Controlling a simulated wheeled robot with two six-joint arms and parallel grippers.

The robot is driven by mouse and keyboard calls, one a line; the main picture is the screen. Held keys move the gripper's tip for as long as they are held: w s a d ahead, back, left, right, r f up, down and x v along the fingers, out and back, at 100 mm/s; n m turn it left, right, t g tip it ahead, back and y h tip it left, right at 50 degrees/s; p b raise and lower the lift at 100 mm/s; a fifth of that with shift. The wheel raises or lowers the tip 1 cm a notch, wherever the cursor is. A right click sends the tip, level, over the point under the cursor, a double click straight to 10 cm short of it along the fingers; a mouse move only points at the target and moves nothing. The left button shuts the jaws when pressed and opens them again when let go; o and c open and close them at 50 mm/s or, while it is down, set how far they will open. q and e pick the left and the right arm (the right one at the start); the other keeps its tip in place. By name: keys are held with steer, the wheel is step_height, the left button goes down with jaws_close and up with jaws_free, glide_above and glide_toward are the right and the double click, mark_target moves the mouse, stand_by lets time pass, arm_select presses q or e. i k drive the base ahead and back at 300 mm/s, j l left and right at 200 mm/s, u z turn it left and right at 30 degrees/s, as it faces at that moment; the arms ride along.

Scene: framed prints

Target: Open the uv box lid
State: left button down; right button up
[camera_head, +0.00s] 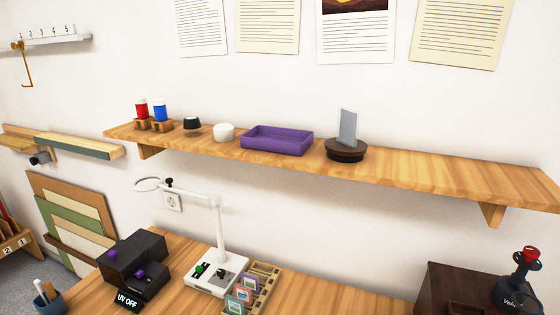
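The UV box (138,262) is a dark, near-black box on the left part of the wooden table, at the bottom of the head view. A small display in front of it reads "UV OFF" (127,300). Two purple knobs show on the box, one at its upper left (112,254) and one lower at its front (140,273). The lid looks shut, but I cannot clearly make out its edge. Neither of my grippers is in view.
A white ring stand (218,235) and a wooden rack of small cards (262,275) stand right of the box. A pen cup (48,298) is at its left. A wall shelf (420,178) with a purple tray (277,141) runs above.

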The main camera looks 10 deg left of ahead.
mark_target(122, 254)
steer(key=k+j+u, duration=0.1)
steer(key=j+u, duration=0.15)
steer(key=u, duration=0.15)
steer(key=k+j+u, duration=0.1)
steer(key=j+u, duration=0.15)
steer(key=u, duration=0.15)
steer(key=j+u, duration=0.25)
steer(key=u, duration=0.15)
steer(key=i+j+z, duration=0.1)
steer(key=z, duration=1.35)
steer(key=j+z, duration=0.25)
steer(key=j, duration=0.2)
steer(key=k+j+z, duration=0.15)
steer(key=j+z, duration=0.15)
steer(key=k+j+z, duration=0.25)
steer(key=j, duration=0.3)
steer(key=j+z, duration=0.3)
steer(key=k+j+z, duration=0.55)
steer(key=j, duration=0.15)
